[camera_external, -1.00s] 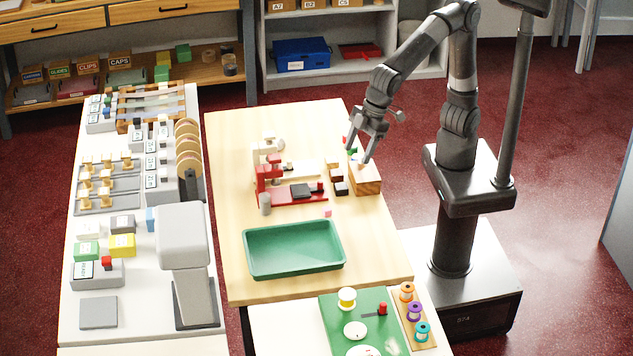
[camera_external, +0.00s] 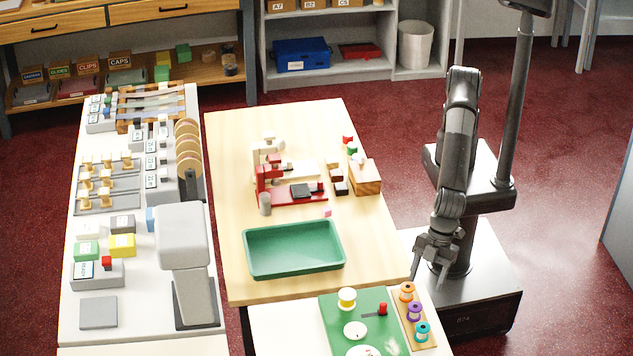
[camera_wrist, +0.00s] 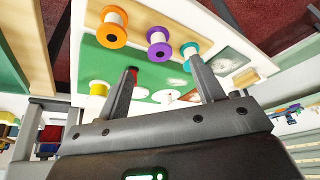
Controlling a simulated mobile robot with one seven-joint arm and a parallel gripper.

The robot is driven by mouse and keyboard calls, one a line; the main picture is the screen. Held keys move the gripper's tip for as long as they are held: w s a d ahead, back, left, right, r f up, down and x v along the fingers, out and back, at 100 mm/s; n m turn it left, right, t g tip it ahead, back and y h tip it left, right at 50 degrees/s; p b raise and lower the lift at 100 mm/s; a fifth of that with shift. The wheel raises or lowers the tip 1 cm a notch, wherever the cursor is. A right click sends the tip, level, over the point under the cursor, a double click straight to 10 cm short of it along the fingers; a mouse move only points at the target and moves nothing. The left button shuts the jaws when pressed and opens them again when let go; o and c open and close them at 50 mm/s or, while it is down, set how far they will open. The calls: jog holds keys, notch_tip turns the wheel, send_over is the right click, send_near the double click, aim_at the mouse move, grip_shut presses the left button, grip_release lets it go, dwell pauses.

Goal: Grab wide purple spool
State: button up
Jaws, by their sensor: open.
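The wide purple spool (camera_external: 414,311) stands on a wooden strip (camera_external: 426,343) at the front right, between an orange spool (camera_external: 407,291) and a teal spool (camera_external: 422,331). In the wrist view the purple spool (camera_wrist: 159,44) shows its flange with a dark centre hole, beyond my fingertips, with the orange spool (camera_wrist: 113,27) to its left and the teal spool (camera_wrist: 190,50) to its right. My gripper (camera_external: 430,280) is open and empty, above and behind the strip.
A green board (camera_external: 335,320) beside the strip holds a yellow spool (camera_external: 347,299), a red knob (camera_external: 382,309) and white discs. A green tray (camera_external: 335,262) sits on the wooden table behind. The table's near right corner is bare.

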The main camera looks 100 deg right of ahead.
aim_at(416, 306)
jog(key=x, duration=0.4)
jog(key=shift+w+a+x, duration=0.1)
jog(key=shift+w+x, duration=0.1)
jog(key=shift+x, duration=1.15)
jog(key=shift+w+a+x, duration=0.1)
jog(key=shift+w+x, duration=0.05)
jog(key=shift+x, duration=1.25)
jog(key=shift+r, duration=0.2)
jog(key=c, duration=1)
